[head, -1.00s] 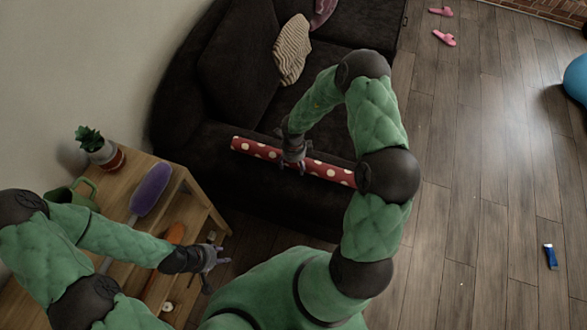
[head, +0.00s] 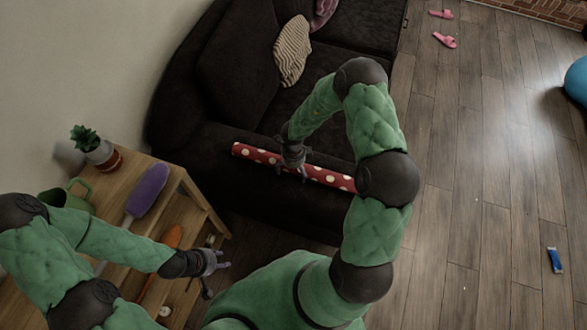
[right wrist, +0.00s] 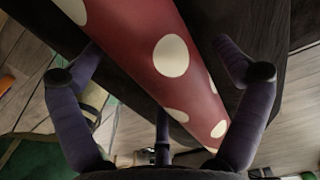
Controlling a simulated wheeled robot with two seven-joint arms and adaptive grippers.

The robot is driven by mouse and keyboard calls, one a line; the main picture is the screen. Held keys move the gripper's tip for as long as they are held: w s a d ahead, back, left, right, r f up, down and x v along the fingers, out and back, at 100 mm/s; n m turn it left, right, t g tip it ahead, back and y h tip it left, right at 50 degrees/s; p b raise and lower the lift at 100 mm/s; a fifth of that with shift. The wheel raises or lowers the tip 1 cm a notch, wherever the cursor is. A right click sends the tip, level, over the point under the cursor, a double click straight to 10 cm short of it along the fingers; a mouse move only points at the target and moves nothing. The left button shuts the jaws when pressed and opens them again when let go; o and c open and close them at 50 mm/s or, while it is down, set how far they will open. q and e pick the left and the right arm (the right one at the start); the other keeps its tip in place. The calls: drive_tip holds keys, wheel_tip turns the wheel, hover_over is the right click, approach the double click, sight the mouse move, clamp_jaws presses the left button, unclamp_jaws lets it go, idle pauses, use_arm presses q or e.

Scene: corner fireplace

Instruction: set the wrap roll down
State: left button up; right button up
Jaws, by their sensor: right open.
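The wrap roll (head: 325,175) is a long red tube with white dots. In the head view it lies along the arm of the dark sofa, and its right end is hidden behind my right arm. My right gripper (head: 293,163) is over the roll's middle. In the right wrist view the roll (right wrist: 165,60) passes between the spread fingers of the right gripper (right wrist: 160,110), which are open to either side of it. My left gripper (head: 218,262) is beside the wooden shelf, with fingers apart and nothing visible in them.
The dark sofa (head: 240,80) holds a striped cushion (head: 292,50). The wooden shelf (head: 180,190) at left bears a potted plant (head: 95,148), a green mug (head: 70,195) and a purple duster (head: 147,190).

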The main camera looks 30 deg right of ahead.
drive_tip(key=shift+r, duration=0.1)
wheel_tip(320, 180, up, 11)
drive_tip(key=p, duration=0.5)
drive_tip(key=shift+p, duration=0.4)
drive_tip(key=s+a+f+n, duration=0.1)
drive_tip(key=s+n, duration=0.1)
drive_tip(key=n, duration=0.2)
drive_tip(key=s+a+f+n, duration=0.1)
drive_tip(key=a+f+n, duration=0.1)
drive_tip(key=n, duration=0.2)
drive_tip(key=s+a+f+n+t+h, duration=0.1)
drive_tip(key=s+f+n, duration=0.1)
drive_tip(key=n, duration=0.3)
drive_tip(key=shift+s+a, duration=0.2)
drive_tip(key=shift+s, duration=0.1)
drive_tip(key=s+a+f+n+y, duration=0.1)
drive_tip(key=s+a+n+y, duration=0.4)
drive_tip(key=s+a+n, duration=0.6)
drive_tip(key=a+n, duration=0.1)
drive_tip(key=a, duration=0.1)
drive_tip(key=shift+s+a+n+g, duration=0.2)
drive_tip(key=shift+a+n+g, duration=0.1)
drive_tip(key=shift+a, duration=0.1)
